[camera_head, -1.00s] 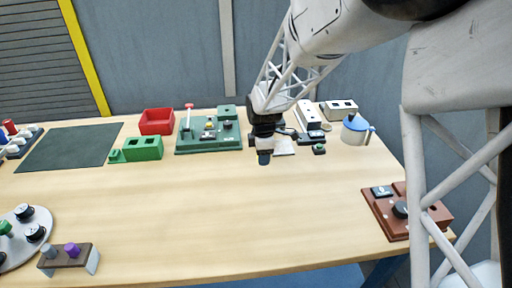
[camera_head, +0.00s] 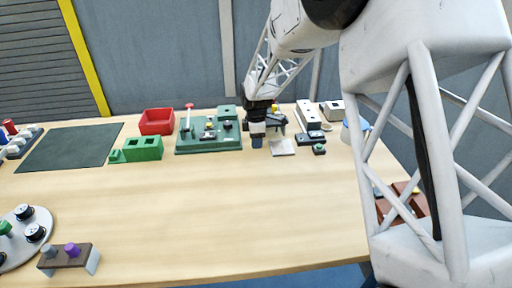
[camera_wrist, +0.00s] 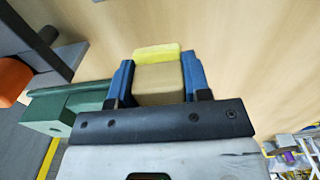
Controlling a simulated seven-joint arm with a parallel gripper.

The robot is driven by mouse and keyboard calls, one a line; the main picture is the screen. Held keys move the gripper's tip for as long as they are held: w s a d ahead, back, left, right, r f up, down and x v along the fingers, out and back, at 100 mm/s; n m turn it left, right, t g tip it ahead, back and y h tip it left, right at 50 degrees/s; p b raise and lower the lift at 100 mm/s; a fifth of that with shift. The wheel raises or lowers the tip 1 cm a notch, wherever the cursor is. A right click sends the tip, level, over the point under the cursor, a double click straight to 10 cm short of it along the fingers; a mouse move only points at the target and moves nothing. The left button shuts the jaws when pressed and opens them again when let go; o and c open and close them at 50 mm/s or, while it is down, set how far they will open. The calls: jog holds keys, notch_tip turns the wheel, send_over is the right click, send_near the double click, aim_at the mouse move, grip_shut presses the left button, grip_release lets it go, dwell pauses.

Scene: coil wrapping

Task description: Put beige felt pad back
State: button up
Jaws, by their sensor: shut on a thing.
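My gripper (camera_head: 257,142) is over the back middle of the table, just right of the green board. In the wrist view its blue fingers (camera_wrist: 158,78) are shut on a beige block, which I take to be the beige felt pad (camera_wrist: 159,86). A yellow piece (camera_wrist: 157,53) shows at the pad's far end; I cannot tell whether it is part of it. In the head view the pad is hidden by the fingers. A pale flat square (camera_head: 282,147) lies on the table right of the gripper.
The green board (camera_head: 208,148) with small parts stands close left of the gripper. A white block (camera_head: 308,115) and a small dark green piece (camera_head: 319,149) are to the right. The table's front middle is clear.

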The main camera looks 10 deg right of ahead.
aim_at(256, 152)
jog(key=shift+f, duration=1.8)
jog(key=shift+f, duration=0.15)
jog(key=o, duration=1.1)
jog(key=shift+c, duration=0.2)
jog(key=shift+r, duration=0.2)
jog(key=shift+r, duration=6)
